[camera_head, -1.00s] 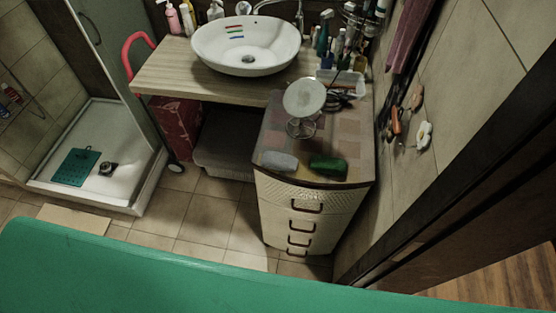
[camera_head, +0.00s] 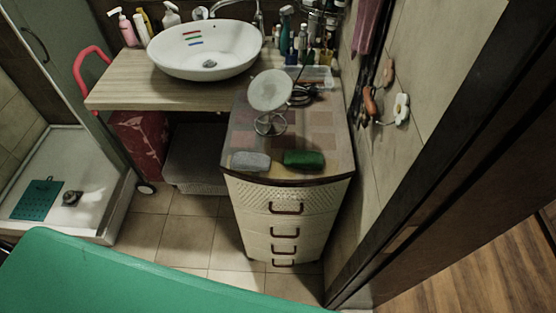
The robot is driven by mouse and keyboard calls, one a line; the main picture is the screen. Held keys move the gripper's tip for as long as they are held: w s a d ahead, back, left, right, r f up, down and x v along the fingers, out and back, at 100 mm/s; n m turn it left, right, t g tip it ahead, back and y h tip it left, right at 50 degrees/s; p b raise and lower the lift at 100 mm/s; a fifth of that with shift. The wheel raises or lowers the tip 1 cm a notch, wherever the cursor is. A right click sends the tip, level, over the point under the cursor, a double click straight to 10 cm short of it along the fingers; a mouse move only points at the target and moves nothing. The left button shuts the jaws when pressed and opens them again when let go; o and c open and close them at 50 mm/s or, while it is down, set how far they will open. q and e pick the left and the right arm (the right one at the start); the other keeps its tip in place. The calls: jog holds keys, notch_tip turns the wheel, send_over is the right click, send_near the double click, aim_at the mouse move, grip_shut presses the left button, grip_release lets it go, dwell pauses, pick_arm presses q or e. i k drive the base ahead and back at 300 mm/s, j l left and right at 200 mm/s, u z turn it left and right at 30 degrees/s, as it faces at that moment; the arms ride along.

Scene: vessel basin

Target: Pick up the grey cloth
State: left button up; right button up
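The grey cloth (camera_head: 250,161) lies folded on top of the drawer cabinet (camera_head: 287,204), near its front left edge. A green cloth (camera_head: 304,159) lies just to its right on the same top, with a small gap between them. A round white mirror on a stand (camera_head: 270,91) stands behind the two cloths. Neither of my grippers is in view.
A white basin (camera_head: 205,50) sits on a wooden counter (camera_head: 120,91) left of the cabinet. Bottles crowd the back. A large green surface (camera_head: 130,280) fills the lower left. A dark door frame (camera_head: 430,150) stands at right. Tiled floor (camera_head: 188,240) shows between.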

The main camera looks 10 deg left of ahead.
aim_at(241, 161)
jog(key=j+z, duration=0.75)
jog(key=z, duration=0.15)
jog(key=j+z, duration=0.4)
jog(key=k+j+z, duration=0.15)
jog(key=z, duration=0.3)
jog(key=k+j, duration=0.05)
jog(key=j, duration=0.05)
